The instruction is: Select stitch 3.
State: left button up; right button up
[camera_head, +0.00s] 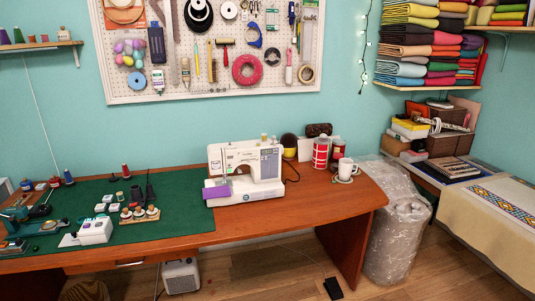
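A white sewing machine (246,172) stands on the right half of the wooden desk (325,196), beside the right edge of the green mat (180,192). A purple cloth (216,189) lies at its left end, by the needle area. A grey panel (269,163) is on the upper right of the machine. A round dial-like shape (248,197) shows low on its base. Stitch numbers and markings are too small to read from here. Neither of my grippers shows in the camera_head view.
On the mat are spools on a wooden holder (139,215) and a white box (95,231). A white mug (346,169) and a red tin (321,153) stand right of the machine. A plastic-wrapped roll (394,235) stands beside the desk. Wooden floor in front is mostly clear, with a black pedal (333,288).

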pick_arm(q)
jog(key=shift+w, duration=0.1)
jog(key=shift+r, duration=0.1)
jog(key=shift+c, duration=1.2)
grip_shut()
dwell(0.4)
